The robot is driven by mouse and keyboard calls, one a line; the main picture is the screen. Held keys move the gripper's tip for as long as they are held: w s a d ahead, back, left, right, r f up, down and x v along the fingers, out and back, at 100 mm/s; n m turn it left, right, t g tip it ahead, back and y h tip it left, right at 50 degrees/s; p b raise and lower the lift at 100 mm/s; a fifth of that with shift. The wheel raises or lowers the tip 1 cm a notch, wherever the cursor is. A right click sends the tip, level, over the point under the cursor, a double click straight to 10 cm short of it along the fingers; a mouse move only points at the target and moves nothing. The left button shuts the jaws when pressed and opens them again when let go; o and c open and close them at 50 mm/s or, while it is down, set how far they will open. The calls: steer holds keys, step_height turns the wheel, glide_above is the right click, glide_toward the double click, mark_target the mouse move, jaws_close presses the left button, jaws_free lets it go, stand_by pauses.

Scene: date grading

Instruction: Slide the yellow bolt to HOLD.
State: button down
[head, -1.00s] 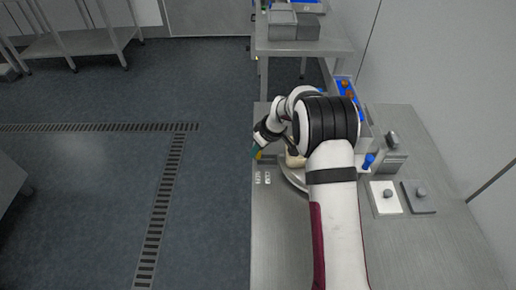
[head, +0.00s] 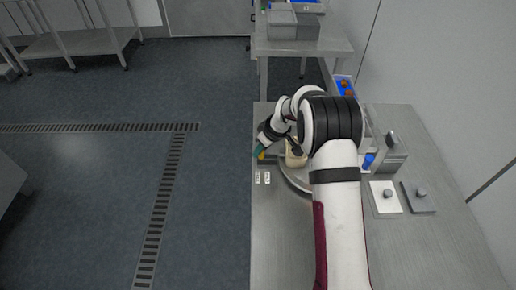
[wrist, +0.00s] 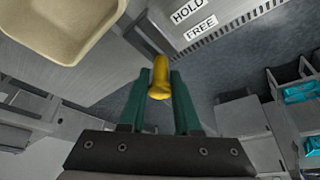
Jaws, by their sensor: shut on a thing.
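The yellow bolt (wrist: 160,78) shows in the wrist view as a rounded yellow handle between the green fingers of my gripper (wrist: 160,84), which is shut on it. In the head view my gripper (head: 259,151) is at the left edge of the bench, with a little of the yellow bolt (head: 262,156) showing below it. The HOLD label (wrist: 187,11) and the FREE label (wrist: 200,28) are to the right of the bolt in the wrist view, FREE the nearer to my gripper. The bolt's far end and track are not clear.
A cream tray (wrist: 66,53) is at the upper left of the wrist view, beside the bolt. In the head view, the steel bench (head: 285,235) is clear at the front. A white pad (head: 386,205) and a dark pad (head: 418,204) with knobs lie to the right.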

steer(key=shift+d, duration=1.25)
steer(key=c, duration=0.8)
jaws_free()
steer(key=shift+o, duration=0.2)
steer(key=v, duration=1.6)
steer(key=shift+a, duration=0.1)
